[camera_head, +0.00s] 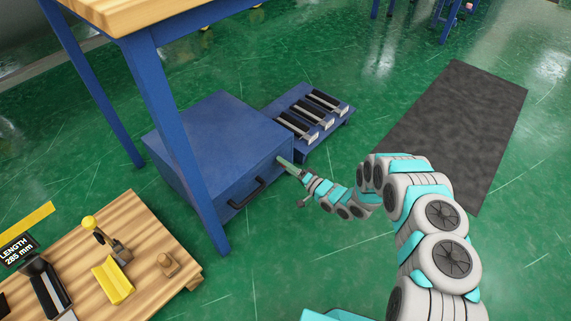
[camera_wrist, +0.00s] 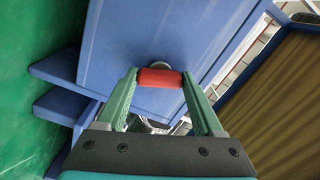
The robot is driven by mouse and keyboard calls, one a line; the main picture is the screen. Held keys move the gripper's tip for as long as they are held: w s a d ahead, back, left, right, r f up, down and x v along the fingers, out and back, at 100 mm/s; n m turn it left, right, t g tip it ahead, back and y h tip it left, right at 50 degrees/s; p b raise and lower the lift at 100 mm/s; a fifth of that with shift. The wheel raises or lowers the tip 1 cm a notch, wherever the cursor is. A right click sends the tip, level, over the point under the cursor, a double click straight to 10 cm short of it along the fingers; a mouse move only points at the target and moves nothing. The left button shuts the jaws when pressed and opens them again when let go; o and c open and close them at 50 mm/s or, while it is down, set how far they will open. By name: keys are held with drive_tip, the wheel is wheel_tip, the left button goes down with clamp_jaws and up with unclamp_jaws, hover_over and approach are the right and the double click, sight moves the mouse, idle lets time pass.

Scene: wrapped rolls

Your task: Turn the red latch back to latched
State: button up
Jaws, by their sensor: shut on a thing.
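The red latch (camera_wrist: 160,78) shows in the wrist view as a short red bar in front of a round grey mount on a blue face. My gripper (camera_wrist: 160,84) has its two green fingers at the two ends of the bar, shut on it. The bar lies nearly level across the wrist picture. In the head view my gripper (camera_head: 286,164) reaches the right edge of the blue cabinet (camera_head: 220,135). The latch itself is hidden there behind my fingers, and I cannot tell its latched or unlatched position.
A black handle (camera_head: 248,192) is on the cabinet front, left of my gripper. A blue rack (camera_head: 306,87) with several black-and-silver items stands behind. A blue table leg (camera_head: 178,125) rises in front of the cabinet. A wooden bench (camera_head: 150,235) is at lower left.

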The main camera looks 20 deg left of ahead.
drive_tip(key=shift+m, duration=2)
drive_tip(key=shift+m+p, duration=0.3)
drive_tip(key=o, duration=1.4)
drive_tip(key=shift+v, duration=3.95)
drive_tip(key=shift+w, duration=0.15)
